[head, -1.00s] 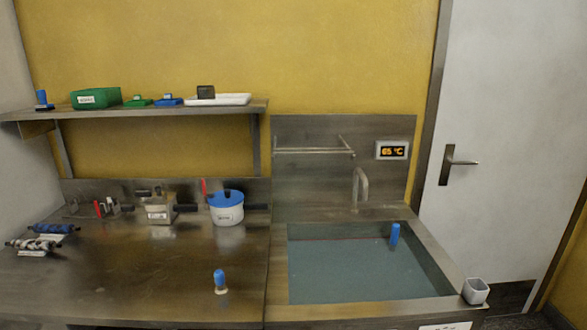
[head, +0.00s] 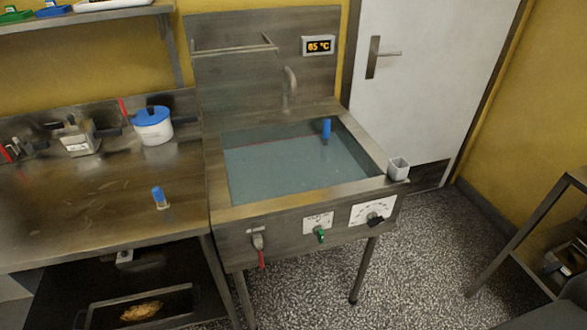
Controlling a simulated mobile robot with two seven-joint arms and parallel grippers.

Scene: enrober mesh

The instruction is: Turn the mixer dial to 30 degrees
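The likely mixer dial is a black knob (head: 375,219) on a white plate with a curved scale (head: 368,208), at the right of the sink's front panel. The knob's exact angle and the scale's marks are too small to read. A display (head: 321,45) above the sink reads 65 °C. Neither of my grippers is in view.
The sink basin (head: 295,165) holds water with a blue-handled item (head: 326,129) in it. A small white cup (head: 398,168) stands on its right corner. The worktop (head: 90,215) is at the left. Speckled floor (head: 425,255) in front of the door is clear; a shelf rack (head: 530,230) stands far right.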

